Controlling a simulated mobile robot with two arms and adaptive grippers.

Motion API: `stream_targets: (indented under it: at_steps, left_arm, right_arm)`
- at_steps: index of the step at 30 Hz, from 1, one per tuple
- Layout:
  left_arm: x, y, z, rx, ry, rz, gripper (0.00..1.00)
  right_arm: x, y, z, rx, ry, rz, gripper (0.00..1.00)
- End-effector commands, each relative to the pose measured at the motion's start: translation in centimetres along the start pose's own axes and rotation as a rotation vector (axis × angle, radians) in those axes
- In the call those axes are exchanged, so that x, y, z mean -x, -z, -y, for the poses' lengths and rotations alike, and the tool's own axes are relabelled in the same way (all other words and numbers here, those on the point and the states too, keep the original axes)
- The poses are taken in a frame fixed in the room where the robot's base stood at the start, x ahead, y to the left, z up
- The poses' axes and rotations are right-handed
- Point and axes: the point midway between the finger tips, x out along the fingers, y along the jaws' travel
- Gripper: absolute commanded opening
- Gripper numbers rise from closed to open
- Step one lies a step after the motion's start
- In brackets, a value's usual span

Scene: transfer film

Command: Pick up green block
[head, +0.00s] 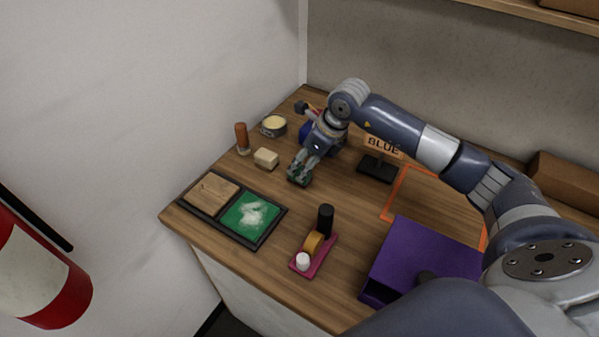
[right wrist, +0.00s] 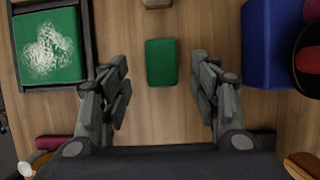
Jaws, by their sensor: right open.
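The green block (right wrist: 161,62) lies on the wooden table in the right wrist view. It sits between my right gripper's two fingers, with a gap on each side. My right gripper (right wrist: 160,76) is open and points down at the table. In the head view the right gripper (head: 300,174) is over the middle of the table, and its fingers mostly hide the block. The exact height of the fingertips above the table is hard to tell. My left gripper is not in view.
A black tray (head: 262,237) with brown and green panels lies left. A cream block (head: 266,158), an orange-brown cylinder (head: 242,138) and a tin (head: 274,125) stand behind it. A blue object (right wrist: 268,45) is close right. A pink holder (head: 326,257) and a purple box (head: 425,252) are nearer.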

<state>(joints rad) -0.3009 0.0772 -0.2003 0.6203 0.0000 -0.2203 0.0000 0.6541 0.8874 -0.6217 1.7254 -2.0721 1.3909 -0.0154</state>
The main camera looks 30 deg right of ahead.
Motion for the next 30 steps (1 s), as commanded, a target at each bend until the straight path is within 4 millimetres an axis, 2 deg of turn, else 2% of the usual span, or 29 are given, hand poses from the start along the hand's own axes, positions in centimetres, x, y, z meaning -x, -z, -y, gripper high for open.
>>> stream_targets:
  at_steps: [5,10,19,25,26,30]
  left_arm:
    - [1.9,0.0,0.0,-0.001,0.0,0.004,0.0]
    - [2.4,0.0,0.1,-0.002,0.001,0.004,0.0]
    - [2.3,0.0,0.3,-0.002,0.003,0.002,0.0]
    - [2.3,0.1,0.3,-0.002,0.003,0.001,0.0]
    - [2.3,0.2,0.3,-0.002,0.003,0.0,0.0]
    - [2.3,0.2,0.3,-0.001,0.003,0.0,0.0]
  right_arm:
    - [-2.1,0.3,0.1,-0.004,-0.005,-0.005,0.57]
    - [-4.2,0.3,0.1,-0.002,-0.003,-0.001,0.57]
    - [-4.7,0.4,0.2,0.0,0.0,-0.001,0.57]
    - [-4.7,0.3,0.2,0.0,0.0,-0.001,0.11]
    - [-4.7,0.3,0.2,0.0,0.0,-0.001,0.08]
    - [-4.7,0.3,0.2,0.0,0.0,0.0,0.08]
